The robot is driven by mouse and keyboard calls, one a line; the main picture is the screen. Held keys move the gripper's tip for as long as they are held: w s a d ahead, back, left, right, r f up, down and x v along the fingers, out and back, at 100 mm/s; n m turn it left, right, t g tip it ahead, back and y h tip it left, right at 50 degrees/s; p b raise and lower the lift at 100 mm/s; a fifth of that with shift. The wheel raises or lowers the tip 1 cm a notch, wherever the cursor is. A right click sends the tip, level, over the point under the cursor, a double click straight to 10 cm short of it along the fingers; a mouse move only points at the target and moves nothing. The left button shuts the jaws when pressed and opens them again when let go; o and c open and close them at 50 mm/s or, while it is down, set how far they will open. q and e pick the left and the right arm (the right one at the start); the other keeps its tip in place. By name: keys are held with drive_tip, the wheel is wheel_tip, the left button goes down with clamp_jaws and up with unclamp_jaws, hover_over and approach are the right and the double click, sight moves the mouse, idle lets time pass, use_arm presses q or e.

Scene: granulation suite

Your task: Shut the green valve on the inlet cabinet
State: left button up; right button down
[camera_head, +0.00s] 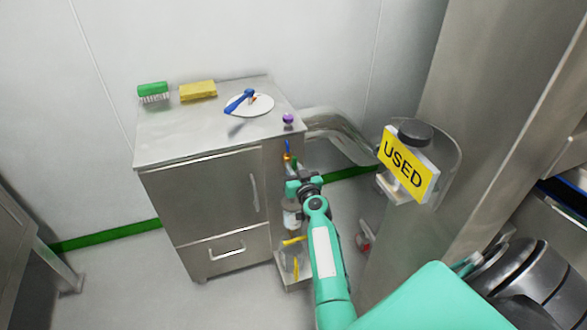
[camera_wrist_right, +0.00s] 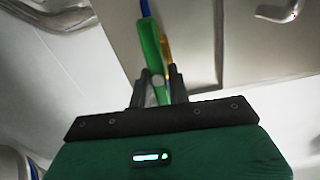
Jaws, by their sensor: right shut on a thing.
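The inlet cabinet (camera_head: 205,195) is a steel unit with a door and a drawer, standing at the left centre of the head view. My right gripper (camera_head: 299,186) is at its right side, near the front corner. In the right wrist view, the long green valve handle (camera_wrist_right: 152,45) runs down between the fingers of my right gripper (camera_wrist_right: 157,88), which is shut on its lower end. In the head view the gripper hides most of the green handle. A blue handle (camera_wrist_right: 144,8) and a yellow one (camera_wrist_right: 167,45) are close by. My left gripper is out of view.
A green brush (camera_head: 153,91), a yellow sponge (camera_head: 198,91), a white dish (camera_head: 258,104) and a purple knob (camera_head: 288,119) are on the cabinet top. A bottle (camera_head: 291,216) stands below my gripper. A yellow USED sign (camera_head: 406,166) hangs at the right.

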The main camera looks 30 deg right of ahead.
drive_tip(key=shift+d+f+m, duration=0.1)
drive_tip(key=shift+m, duration=1.1)
drive_tip(key=m, duration=0.5)
drive_tip(key=shift+s+d+f, duration=0.1)
drive_tip(key=shift+d, duration=0.1)
drive_tip(key=m, duration=0.4)
drive_tip(key=shift+d+f+m, duration=0.1)
drive_tip(key=shift+f+m, duration=0.05)
drive_tip(key=shift+m, duration=0.25)
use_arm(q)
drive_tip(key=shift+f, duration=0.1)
use_arm(e)
drive_tip(key=m, duration=0.4)
drive_tip(key=shift+f+m, duration=0.25)
drive_tip(key=shift+m, duration=0.15)
drive_tip(key=c, duration=1.3)
unclamp_jaws()
drive_tip(key=shift+d, duration=0.1)
drive_tip(key=shift+c, duration=0.2)
drive_tip(key=shift+s, duration=0.1)
